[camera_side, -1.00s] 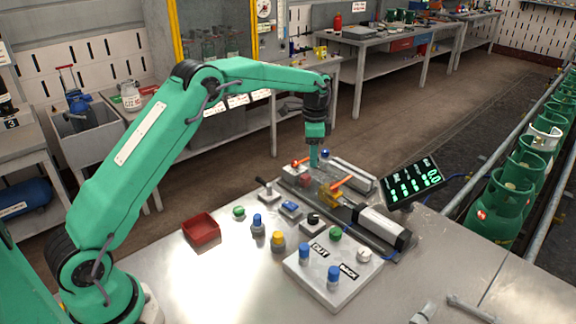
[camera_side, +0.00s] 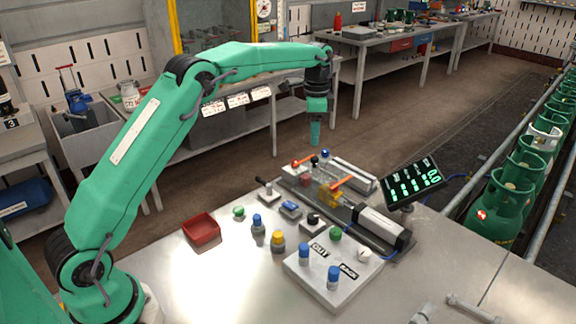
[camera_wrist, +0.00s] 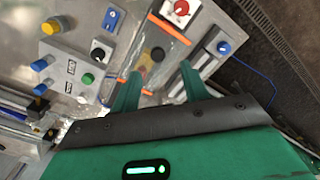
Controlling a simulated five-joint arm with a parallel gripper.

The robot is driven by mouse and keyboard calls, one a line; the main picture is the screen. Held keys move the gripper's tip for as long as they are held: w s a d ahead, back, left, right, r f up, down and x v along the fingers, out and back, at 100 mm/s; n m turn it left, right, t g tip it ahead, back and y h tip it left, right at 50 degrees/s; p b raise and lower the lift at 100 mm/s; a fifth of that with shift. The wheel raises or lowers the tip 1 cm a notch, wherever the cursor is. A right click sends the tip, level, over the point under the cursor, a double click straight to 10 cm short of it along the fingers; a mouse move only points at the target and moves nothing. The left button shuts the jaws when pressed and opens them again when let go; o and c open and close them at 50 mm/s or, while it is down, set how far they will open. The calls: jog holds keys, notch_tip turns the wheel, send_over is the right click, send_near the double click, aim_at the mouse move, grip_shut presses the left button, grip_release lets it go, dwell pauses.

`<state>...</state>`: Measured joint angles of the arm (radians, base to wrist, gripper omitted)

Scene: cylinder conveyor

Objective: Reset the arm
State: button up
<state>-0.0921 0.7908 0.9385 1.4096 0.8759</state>
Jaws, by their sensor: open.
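My green arm reaches over the metal workbench (camera_side: 180,285) from the left. My gripper (camera_side: 315,138) hangs pointing down above the far end of the clamp fixture (camera_side: 345,212), clear of it. In the wrist view my gripper (camera_wrist: 158,85) shows two green fingers spread apart, with nothing visible between them. The fixture and its orange-tipped levers lie below the fingers in that view.
A control box (camera_side: 330,275) with blue knobs and a display (camera_side: 412,183) stand near the fixture. A red tray (camera_side: 201,229) and several small knobs and switches lie to the left. Green gas cylinders (camera_side: 500,205) line the conveyor at right.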

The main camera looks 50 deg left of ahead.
jog(key=shift+r, duration=0.5)
jog(key=s+d+r+n+t, duration=0.1)
jog(key=s+d+r+n, duration=0.1)
jog(key=s+r, duration=0.55)
jog(key=s+d+r+n+t, duration=0.2)
jog(key=s+r, duration=0.2)
jog(key=s, duration=0.6)
jog(key=s+f+n+t, duration=0.1)
jog(key=s+f+n, duration=0.1)
jog(key=s, duration=0.8)
jog(key=s+d+f+n+t, duration=0.1)
jog(key=s+f+n, duration=0.2)
jog(key=s, duration=0.7)
jog(key=shift+d+f+t, duration=0.25)
jog(key=shift+f+t, duration=0.05)
jog(key=shift+f, duration=0.1)
